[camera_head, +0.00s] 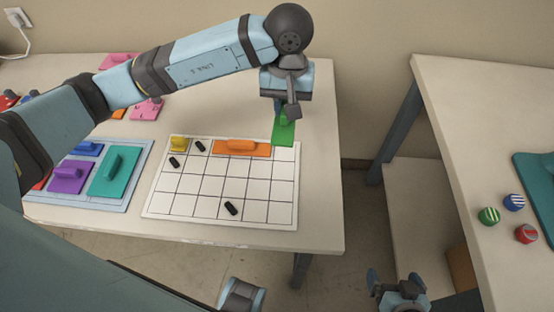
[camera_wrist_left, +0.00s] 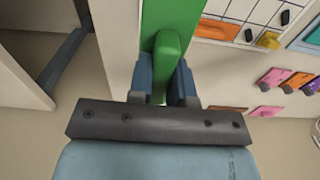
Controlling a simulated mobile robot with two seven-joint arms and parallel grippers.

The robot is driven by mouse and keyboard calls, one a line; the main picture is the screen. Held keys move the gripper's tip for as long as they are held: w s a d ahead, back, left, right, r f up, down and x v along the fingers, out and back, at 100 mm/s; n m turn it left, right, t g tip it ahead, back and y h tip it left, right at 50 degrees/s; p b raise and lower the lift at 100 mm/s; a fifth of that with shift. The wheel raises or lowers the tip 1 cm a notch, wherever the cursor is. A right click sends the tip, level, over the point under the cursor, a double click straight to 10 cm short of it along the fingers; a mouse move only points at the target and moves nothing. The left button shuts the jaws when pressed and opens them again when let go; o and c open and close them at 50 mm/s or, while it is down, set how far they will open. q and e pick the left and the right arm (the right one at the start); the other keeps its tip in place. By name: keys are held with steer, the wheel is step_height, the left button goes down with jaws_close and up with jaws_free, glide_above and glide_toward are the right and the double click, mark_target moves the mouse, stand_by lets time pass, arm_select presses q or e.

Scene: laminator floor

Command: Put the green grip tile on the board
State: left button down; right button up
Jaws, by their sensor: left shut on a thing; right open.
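The green grip tile (camera_head: 284,132) is held in my left gripper (camera_head: 283,112) at the far right corner of the white gridded board (camera_head: 205,205). In the left wrist view the fingers (camera_wrist_left: 162,80) are shut on the tile's raised green grip (camera_wrist_left: 167,52). I cannot tell whether the tile touches the board. The board carries an orange tile (camera_head: 243,148) and a yellow tile (camera_head: 179,144) along its far edge, and a few small black pieces (camera_head: 231,208). My right gripper (camera_head: 400,285) is open and empty, low at the bottom right, away from the board.
A blue-grey tray (camera_head: 120,203) with purple, teal and other tiles lies left of the board. Pink tiles (camera_head: 147,110) lie behind it. A second table (camera_head: 445,110) at right holds striped round pieces (camera_head: 489,215) and a teal mat (camera_head: 540,175). A floor gap separates the tables.

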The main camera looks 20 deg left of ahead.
mark_target(283, 171)
arm_select(q)
steer(key=shift+s+d+f, duration=0.1)
steer(key=shift+s+f, duration=0.05)
steer(key=shift+s, duration=0.35)
step_height(283, 171, down, 20)
steer(key=shift+r, duration=0.2)
steer(key=c, duration=1.1)
jaws_free()
steer(key=shift+o, duration=0.2)
step_height(283, 171, up, 12)
steer(key=shift+r, duration=0.2)
